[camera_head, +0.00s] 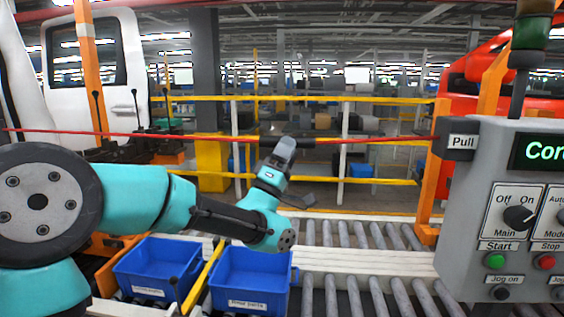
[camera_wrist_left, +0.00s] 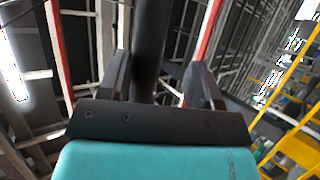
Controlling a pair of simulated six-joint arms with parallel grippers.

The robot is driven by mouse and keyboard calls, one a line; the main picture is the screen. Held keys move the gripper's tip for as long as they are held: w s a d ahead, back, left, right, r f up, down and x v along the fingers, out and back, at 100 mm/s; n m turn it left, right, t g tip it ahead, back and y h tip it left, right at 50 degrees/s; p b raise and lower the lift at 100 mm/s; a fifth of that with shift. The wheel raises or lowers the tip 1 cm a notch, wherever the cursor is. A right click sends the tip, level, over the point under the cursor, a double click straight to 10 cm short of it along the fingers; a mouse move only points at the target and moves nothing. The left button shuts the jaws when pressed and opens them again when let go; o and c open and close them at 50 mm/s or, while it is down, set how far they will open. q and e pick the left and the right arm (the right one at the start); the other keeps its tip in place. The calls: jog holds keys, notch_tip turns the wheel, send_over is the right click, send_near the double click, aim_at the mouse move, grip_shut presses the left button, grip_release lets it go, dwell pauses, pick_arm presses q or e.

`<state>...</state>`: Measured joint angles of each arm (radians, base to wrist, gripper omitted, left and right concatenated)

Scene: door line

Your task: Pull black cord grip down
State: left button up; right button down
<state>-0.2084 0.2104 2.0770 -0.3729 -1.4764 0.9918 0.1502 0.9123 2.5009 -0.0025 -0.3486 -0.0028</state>
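The red cord (camera_head: 80,133) runs across the head view, with a black cord grip (camera_head: 305,141) in its middle. My left gripper (camera_head: 283,147) is at the grip, reaching up to it from below and covering part of it. In the left wrist view, a dark cylinder that looks like the grip (camera_wrist_left: 150,40) runs between the two fingers of my left gripper (camera_wrist_left: 160,80). My right gripper is not in view.
A grey control box (camera_head: 465,215) with a "Pull" sign (camera_head: 462,141) stands at the right. Blue bins (camera_head: 250,280) sit below my left arm, beside a roller conveyor (camera_head: 370,235). Yellow rails (camera_head: 390,100) and orange posts stand behind. A white vehicle body (camera_head: 125,75) is at the left.

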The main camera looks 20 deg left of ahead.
pick_arm(q)
jog(key=v, duration=1.7)
jog(key=shift+f, duration=0.15)
jog(key=shift+s, duration=0.15)
jog(key=w+d+f+m+g+y, duration=0.15)
jog(key=f+g, duration=0.25)
jog(key=f, duration=0.6)
jog(key=w+f+g+y, duration=0.3)
jog(key=f, duration=0.7)
jog(key=w+f+g+y, duration=0.2)
jog(key=f+g, duration=0.2)
jog(key=f, duration=0.6)
jog(key=s+d+f+m+g, duration=0.1)
jog(key=s+f+g, duration=0.3)
jog(key=f, duration=0.5)
jog(key=s+f+m+g, duration=0.1)
jog(key=s+f+g, duration=0.3)
jog(key=f, duration=0.5)
jog(key=s+d+f+m+g, duration=0.1)
jog(key=s+f+m+g, duration=0.1)
jog(key=s+f+g, duration=0.4)
jog(key=s+f, duration=0.2)
jog(key=s, duration=0.3)
jog(key=shift+s+d+f, duration=0.35)
jog(key=shift+d+f, duration=0.05)
